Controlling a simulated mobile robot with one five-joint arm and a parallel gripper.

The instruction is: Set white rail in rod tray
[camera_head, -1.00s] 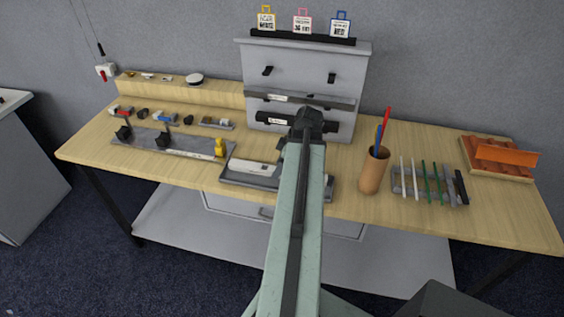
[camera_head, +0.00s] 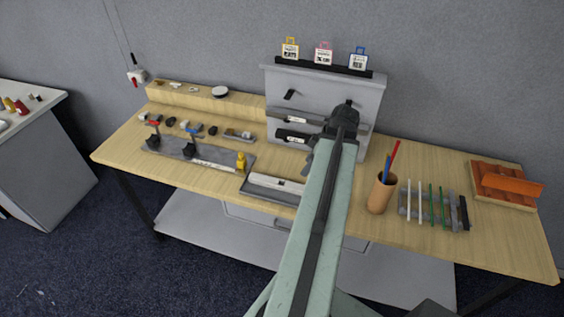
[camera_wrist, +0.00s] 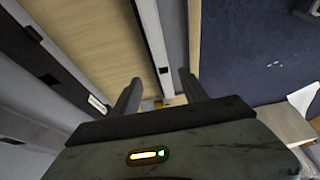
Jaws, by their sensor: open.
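A white bar, which looks like the white rail (camera_head: 280,184), lies in a shallow grey tray (camera_head: 246,189) near the table's front edge. It also seems to be the long white strip (camera_wrist: 150,20) in the wrist view. A grey rack with upright-looking white and green rods, likely the rod tray (camera_head: 455,222), stands at the right. My gripper (camera_wrist: 160,92) is open, with nothing seen held between its fingers. In the head view my dark wrist is beside the drawer cabinet, above the grey tray's right part; my arm hides that end and the fingertips are unclear.
A tan pen cup (camera_head: 380,194) stands left of the rack. An orange piece on a wooden base (camera_head: 508,198) is at the far right. A yellow figure (camera_head: 241,162) and a grey fixture plate (camera_head: 170,149) are left. The cabinet (camera_head: 362,90) stands behind.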

